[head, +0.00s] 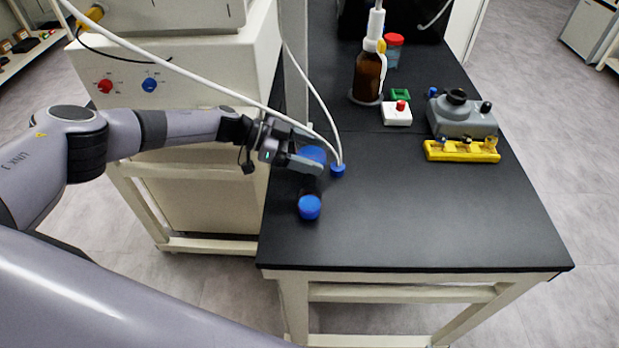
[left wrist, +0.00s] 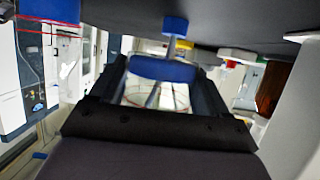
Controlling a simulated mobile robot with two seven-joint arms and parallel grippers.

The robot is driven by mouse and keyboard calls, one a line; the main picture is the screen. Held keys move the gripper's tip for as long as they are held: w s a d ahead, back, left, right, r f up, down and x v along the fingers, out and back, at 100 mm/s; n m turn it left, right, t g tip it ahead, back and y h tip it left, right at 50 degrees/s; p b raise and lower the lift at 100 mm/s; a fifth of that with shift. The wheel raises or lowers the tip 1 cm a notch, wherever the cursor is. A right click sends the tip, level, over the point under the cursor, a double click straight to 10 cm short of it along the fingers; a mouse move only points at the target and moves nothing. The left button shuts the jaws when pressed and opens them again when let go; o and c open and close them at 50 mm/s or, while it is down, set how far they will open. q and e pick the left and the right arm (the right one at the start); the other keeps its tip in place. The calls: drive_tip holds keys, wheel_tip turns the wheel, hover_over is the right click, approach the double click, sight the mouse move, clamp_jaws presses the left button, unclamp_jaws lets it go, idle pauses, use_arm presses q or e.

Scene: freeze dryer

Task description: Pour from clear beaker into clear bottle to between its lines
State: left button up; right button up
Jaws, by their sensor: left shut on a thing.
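My left gripper (head: 312,165) is shut around the clear beaker (head: 313,153), which has blue in its lower part. In the left wrist view, where the scene hangs upside down, the clear beaker (left wrist: 165,69) sits between the two fingers (left wrist: 163,88). I cannot tell whether it touches the bench. The clear bottle (head: 309,207) stands apart on the bench, just nearer than the gripper, with blue in its base. The left wrist view shows part of this bottle (left wrist: 47,12) with red lines by and above the blue. The exact level is unclear. My right gripper is out of view.
A white tube ends in a small blue piece (head: 338,170) right of the gripper. A brown bottle (head: 368,77), a white box with a red button (head: 397,115), a grey device (head: 463,118) and a yellow rack (head: 461,151) stand farther back. The bench's front right is clear.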

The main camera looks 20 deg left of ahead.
sight(308, 146)
use_arm(q)
drive_tip(key=shift+r, duration=0.15)
drive_tip(key=shift+s+r+m+t+p, duration=0.2)
drive_tip(key=shift+m+t+p, duration=0.1)
drive_tip(key=shift+p, duration=0.25)
drive_tip(key=shift+s+d+r+m+t+p, duration=0.15)
drive_tip(key=shift+s+r+m+t+p, duration=0.2)
drive_tip(key=shift+m+t+p, duration=0.35)
drive_tip(key=shift+s+r+m, duration=0.3)
drive_tip(key=shift+m, duration=0.2)
drive_tip(key=shift+s+d+r+m+t+b, duration=0.15)
drive_tip(key=shift+s+r+m+t+b, duration=0.05)
drive_tip(key=shift+m+t+b, duration=0.2)
drive_tip(key=shift+m+t, duration=0.4)
drive_tip(key=shift+m, duration=0.3)
drive_tip(key=r, duration=0.2)
drive_tip(key=s+r+p, duration=0.1)
drive_tip(key=r, duration=0.1)
drive_tip(key=shift+d+r, duration=0.15)
drive_tip(key=shift+r, duration=0.2)
drive_tip(key=shift+f, duration=0.75)
drive_tip(key=shift+w+f+m+t, duration=0.1)
drive_tip(key=shift+f+m+t, duration=0.2)
drive_tip(key=shift+m+t, duration=0.1)
